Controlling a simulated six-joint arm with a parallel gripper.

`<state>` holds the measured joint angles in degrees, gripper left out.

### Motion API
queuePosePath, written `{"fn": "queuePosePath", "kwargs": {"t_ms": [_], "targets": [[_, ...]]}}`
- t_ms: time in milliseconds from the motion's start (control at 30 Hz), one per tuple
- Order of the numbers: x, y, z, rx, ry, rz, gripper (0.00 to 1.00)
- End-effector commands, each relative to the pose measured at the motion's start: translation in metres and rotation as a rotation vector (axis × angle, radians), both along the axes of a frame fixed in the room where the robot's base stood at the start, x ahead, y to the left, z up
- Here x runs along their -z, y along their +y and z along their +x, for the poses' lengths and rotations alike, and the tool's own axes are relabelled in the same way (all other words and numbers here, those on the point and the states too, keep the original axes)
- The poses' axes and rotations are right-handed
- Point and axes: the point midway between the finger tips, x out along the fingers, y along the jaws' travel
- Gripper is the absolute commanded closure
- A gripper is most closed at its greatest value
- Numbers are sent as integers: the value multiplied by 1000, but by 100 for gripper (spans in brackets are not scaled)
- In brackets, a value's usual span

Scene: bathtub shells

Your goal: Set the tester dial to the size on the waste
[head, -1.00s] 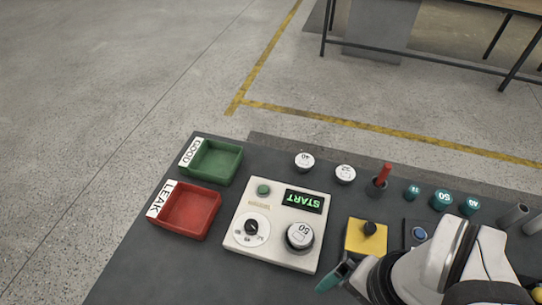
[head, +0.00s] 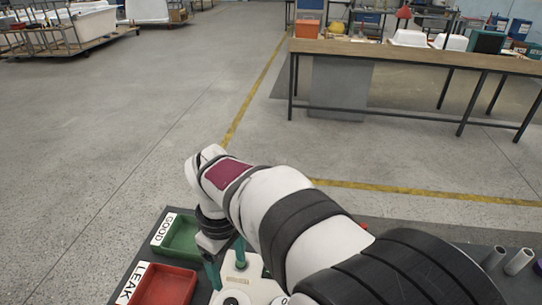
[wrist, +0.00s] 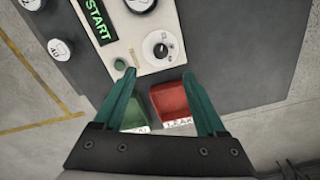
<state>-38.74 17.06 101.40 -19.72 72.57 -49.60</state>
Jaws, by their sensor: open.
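The white tester (wrist: 143,29) lies below my gripper, largely hidden by my arm in the head view (head: 256,272). Its dial (wrist: 161,50) is a black knob on a white round scale; I cannot read its setting. The waste (wrist: 140,4) is a white-topped disc on the tester, cut off by the wrist view's top edge; its number is unreadable now, though it looked like 50 in the earlier head frame. My gripper (wrist: 159,74) is open and empty, its teal fingers pointing down over the dial end of the tester. It also shows in the head view (head: 226,262).
The tester has a lit START display (wrist: 97,20) and a green button (wrist: 119,64). The green GOOD tray (head: 183,238) and red LEAK tray (head: 163,287) sit beside it. Another white-topped waste marked 40 (wrist: 60,50) stands nearby. Grey tubes (head: 518,262) stand at the right.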

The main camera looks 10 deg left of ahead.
Motion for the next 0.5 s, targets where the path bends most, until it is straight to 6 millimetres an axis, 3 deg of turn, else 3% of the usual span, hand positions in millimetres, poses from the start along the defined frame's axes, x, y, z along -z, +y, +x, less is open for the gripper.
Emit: {"fn": "queuePosePath", "kwargs": {"t_ms": [67, 167, 500], "targets": [[9, 16, 2, -81, -5, -5, 26], [24, 17, 2, -94, -4, -6, 26], [123, 15, 1, -88, -1, -7, 26]]}}
